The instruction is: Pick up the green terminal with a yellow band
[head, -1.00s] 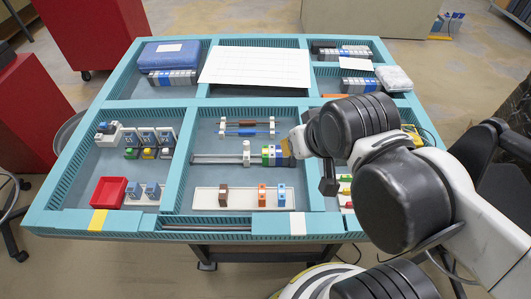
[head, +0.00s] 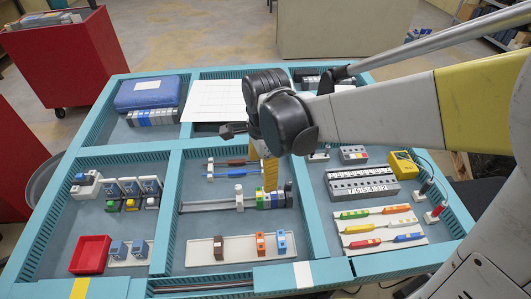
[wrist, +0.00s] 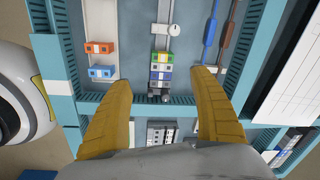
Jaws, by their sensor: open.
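The green terminal with a yellow band (wrist: 163,56) stands at one end of a short row of terminals on a metal rail. In the head view the green terminal (head: 260,200) is at the left end of that row, in the middle compartment. My gripper (wrist: 160,79) is open and empty. In the wrist view its yellow fingers lie on either side of the row, with the green terminal just beyond their tips. In the head view my gripper (head: 268,168) points down above and behind the row, partly hidden by the wrist.
A white end clamp (head: 239,197) stands on the rail left of the row. Behind are rods with blue and brown parts (head: 237,168). In front is a white strip (head: 203,252) with brown, orange and blue blocks. Teal dividers (head: 172,215) bound the compartment.

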